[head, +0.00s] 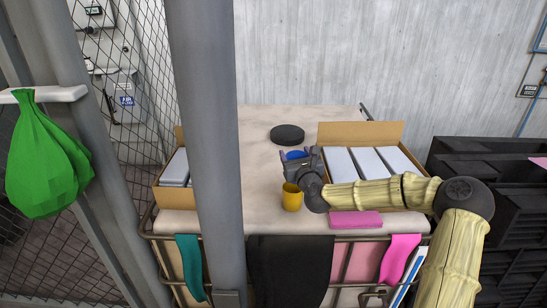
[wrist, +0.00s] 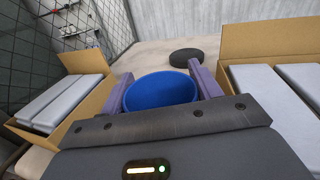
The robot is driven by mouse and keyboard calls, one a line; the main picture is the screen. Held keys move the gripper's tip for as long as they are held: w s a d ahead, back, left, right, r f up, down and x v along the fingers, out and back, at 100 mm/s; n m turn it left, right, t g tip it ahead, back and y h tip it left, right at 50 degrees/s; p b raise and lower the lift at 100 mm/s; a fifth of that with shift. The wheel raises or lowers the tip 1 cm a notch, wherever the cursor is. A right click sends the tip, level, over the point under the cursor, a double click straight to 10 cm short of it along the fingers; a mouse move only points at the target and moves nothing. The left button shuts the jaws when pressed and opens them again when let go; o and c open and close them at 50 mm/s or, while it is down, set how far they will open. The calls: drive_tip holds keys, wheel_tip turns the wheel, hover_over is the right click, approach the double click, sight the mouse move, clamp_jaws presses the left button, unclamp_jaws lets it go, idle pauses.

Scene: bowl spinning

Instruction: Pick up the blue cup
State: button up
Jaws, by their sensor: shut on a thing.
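The blue cup (wrist: 160,91) is between the two purple fingers of my gripper (wrist: 163,88) in the wrist view, with its open rim facing the camera. My gripper is shut on it. In the head view the cup (head: 296,154) shows only as a small blue patch at my gripper (head: 297,158), over the table behind the yellow cup. Its lower part is hidden by the gripper, so I cannot tell whether it touches the table.
A yellow cup (head: 292,198) stands nearer the front, close to my wrist. A black disc (head: 287,134) lies behind the gripper. An open carton (head: 361,130) stands right, another (head: 172,199) left. A pink block (head: 356,219) lies at the front; a grey post (head: 208,150) blocks part of the view.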

sight(306, 154)
drive_tip(key=shift+d, duration=1.6)
